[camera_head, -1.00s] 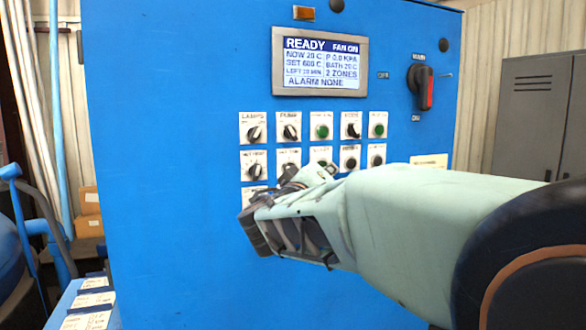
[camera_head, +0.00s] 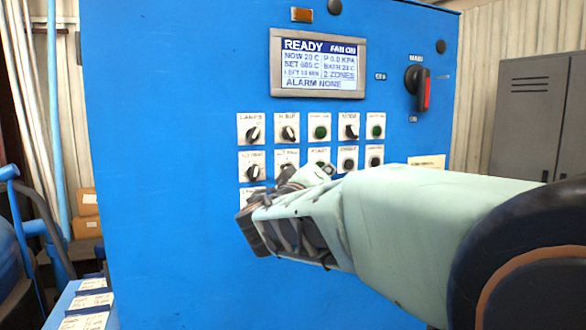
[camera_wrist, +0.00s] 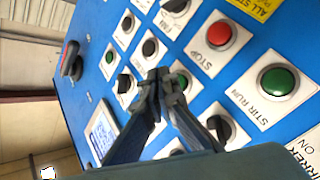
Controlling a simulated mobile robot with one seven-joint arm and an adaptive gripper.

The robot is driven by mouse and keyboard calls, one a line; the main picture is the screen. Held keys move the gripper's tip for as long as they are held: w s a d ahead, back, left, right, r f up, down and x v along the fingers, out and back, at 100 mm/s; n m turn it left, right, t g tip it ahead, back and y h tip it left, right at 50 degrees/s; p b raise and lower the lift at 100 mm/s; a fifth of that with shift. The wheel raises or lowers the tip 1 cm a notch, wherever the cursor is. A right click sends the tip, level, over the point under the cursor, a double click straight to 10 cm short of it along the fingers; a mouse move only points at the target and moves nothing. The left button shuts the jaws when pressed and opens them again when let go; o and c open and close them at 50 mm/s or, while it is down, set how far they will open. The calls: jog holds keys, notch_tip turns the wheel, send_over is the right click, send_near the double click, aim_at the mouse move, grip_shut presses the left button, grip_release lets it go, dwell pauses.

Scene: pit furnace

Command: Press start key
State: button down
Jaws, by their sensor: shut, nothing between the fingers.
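The blue control panel (camera_head: 175,190) carries rows of knobs and push buttons. No label I can read says start. In the wrist view my gripper (camera_wrist: 168,76) is shut and empty, its fingertips close in front of the panel, partly covering a green button (camera_wrist: 183,83) whose label is hidden. A red STOP button (camera_wrist: 219,34) and a large green STIR RUN button (camera_wrist: 277,81) are to the right of the fingertips. I cannot tell whether the tips touch the panel. In the head view my gripper (camera_head: 315,174) reaches the lower button rows and hides part of them.
The display (camera_head: 318,63) reads READY, FAN ON and ALARM NONE. A black and red main switch (camera_head: 418,88) sticks out at the upper right. Black knobs (camera_wrist: 125,83) stand out near the fingers. A grey locker (camera_head: 530,115) is at the right.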

dwell(0.4)
jog(key=shift+w+a+b, duration=0.1)
jog(key=shift+w+b, duration=0.3)
jog(key=shift+b, duration=0.25)
jog(key=shift+w+a+b, duration=0.15)
jog(key=shift+w+b, duration=0.15)
jog(key=shift+w, duration=0.1)
dwell(0.4)
jog(key=shift+s, duration=0.1)
jog(key=shift+s+d+b, duration=0.25)
jog(key=shift+s+b, duration=0.45)
jog(key=shift+b, duration=0.2)
